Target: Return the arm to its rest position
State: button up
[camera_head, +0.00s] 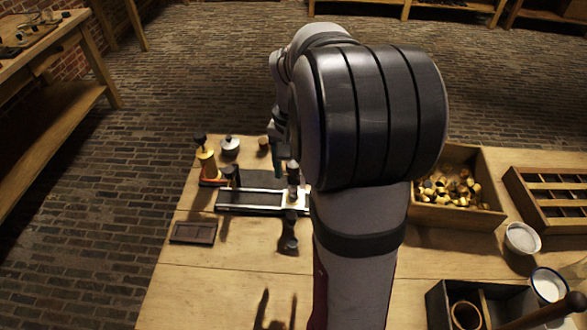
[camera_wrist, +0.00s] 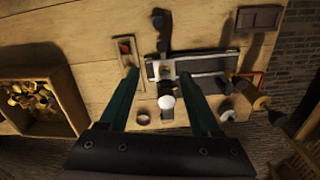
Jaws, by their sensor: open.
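My gripper (camera_wrist: 160,76) shows in the wrist view as two green fingers spread apart, with nothing held between them. Below and between them in that view is a dark fixture with pale metal rails (camera_wrist: 205,64), and a round white knob or ball (camera_wrist: 166,102) shows between the fingers. In the head view my arm covers the middle of the bench and hides most of the gripper. The fixture (camera_head: 262,198) shows there to the left of my arm, with dark upright parts near it. I cannot tell the exact height of the fingers above the fixture.
A brass-bodied tool (camera_head: 207,163), a white lidded pot (camera_head: 230,147) and a dark plate (camera_head: 193,232) are at left. A wooden crate (camera_head: 452,218) of brass pieces, a divided tray (camera_head: 540,195) and a white bowl (camera_head: 522,238) are at right.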

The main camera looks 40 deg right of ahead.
jog(key=s+a+r+n+y, duration=0.15)
jog(key=s+a, duration=0.25)
jog(key=a, duration=0.4)
jog(key=s+a+r+n+h, duration=0.1)
jog(key=s+a+r+n, duration=0.15)
jog(key=a, duration=0.55)
jog(key=s+a+f+n+y, duration=0.1)
jog(key=s+a+f, duration=0.1)
jog(key=s+a, duration=0.5)
jog(key=s, duration=0.3)
jog(key=shift+s+a+f+n, duration=0.2)
jog(key=shift+s+f+n, duration=0.05)
jog(key=shift+f+n, duration=0.05)
dwell(0.4)
